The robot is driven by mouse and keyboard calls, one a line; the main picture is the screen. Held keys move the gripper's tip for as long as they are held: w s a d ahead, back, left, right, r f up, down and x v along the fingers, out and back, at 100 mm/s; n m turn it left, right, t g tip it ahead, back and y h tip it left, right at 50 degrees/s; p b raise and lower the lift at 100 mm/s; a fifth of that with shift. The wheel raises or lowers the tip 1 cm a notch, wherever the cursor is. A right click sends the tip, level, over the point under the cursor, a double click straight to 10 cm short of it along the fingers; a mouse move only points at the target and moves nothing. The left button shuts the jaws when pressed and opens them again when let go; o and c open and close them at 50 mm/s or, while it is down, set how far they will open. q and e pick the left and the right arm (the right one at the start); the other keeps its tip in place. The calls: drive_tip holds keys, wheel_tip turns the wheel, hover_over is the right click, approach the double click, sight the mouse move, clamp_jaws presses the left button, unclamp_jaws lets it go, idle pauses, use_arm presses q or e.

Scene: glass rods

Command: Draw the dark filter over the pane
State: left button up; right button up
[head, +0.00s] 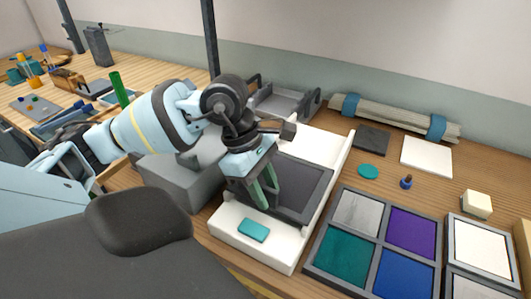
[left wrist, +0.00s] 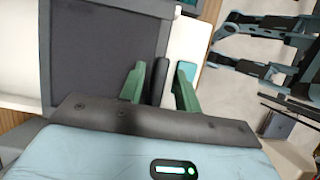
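A white frame (head: 222,221) stands on the bench with a dark grey panel (head: 308,184) in it, which looks like the filter. The panel also fills the upper left of the left wrist view (left wrist: 95,55). I cannot make out a separate pane. My left gripper (head: 262,204) points down at the panel's near left edge. In the left wrist view its green fingers (left wrist: 160,72) stand apart on either side of a dark upright handle (left wrist: 158,82), with narrow gaps showing. A teal block (head: 253,230) lies on the frame's near end. My right gripper is not visible.
A tray of coloured squares (head: 322,263) lies right of the frame. A grey box (head: 180,182) stands to its left, under my arm. Behind are a grey tray (head: 280,101) and a strapped roll (head: 392,114). A teal disc (head: 368,171) and small blue-topped peg (head: 406,182) lie to the right.

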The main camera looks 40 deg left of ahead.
use_arm(q)
drive_tip(key=v, duration=0.7)
drive_tip(key=shift+r, duration=0.35)
drive_tip(key=shift+s+a, duration=0.1)
